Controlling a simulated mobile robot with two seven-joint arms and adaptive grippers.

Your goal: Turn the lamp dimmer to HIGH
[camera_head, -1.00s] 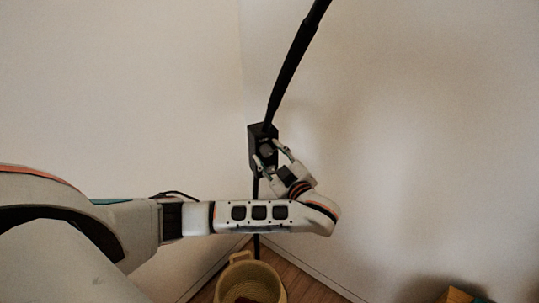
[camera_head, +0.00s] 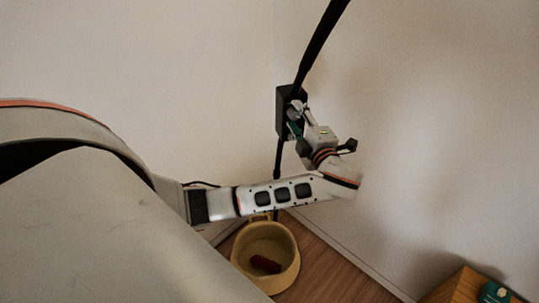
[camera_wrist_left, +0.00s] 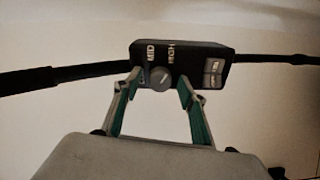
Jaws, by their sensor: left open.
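The dimmer is a black box (camera_head: 284,97) on the dark lamp pole; it also shows in the left wrist view (camera_wrist_left: 192,57). A round grey knob (camera_wrist_left: 161,78) sits on its face, with white LOW, MID and HIGH lettering around it. A pale slanted line shows on the knob, but I cannot tell which label it meets. My left gripper (camera_head: 297,118) is in front of the box. In the left wrist view its open fingers (camera_wrist_left: 160,82) stand on either side of the knob; contact is unclear. My right gripper is out of view.
A rocker switch (camera_wrist_left: 213,73) is beside the knob on the box. A yellow basket (camera_head: 286,282) with a dark red item (camera_head: 265,264) stands on the wooden floor below my arm. A wooden piece (camera_head: 458,287) is at the lower right. Pale walls are behind the lamp.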

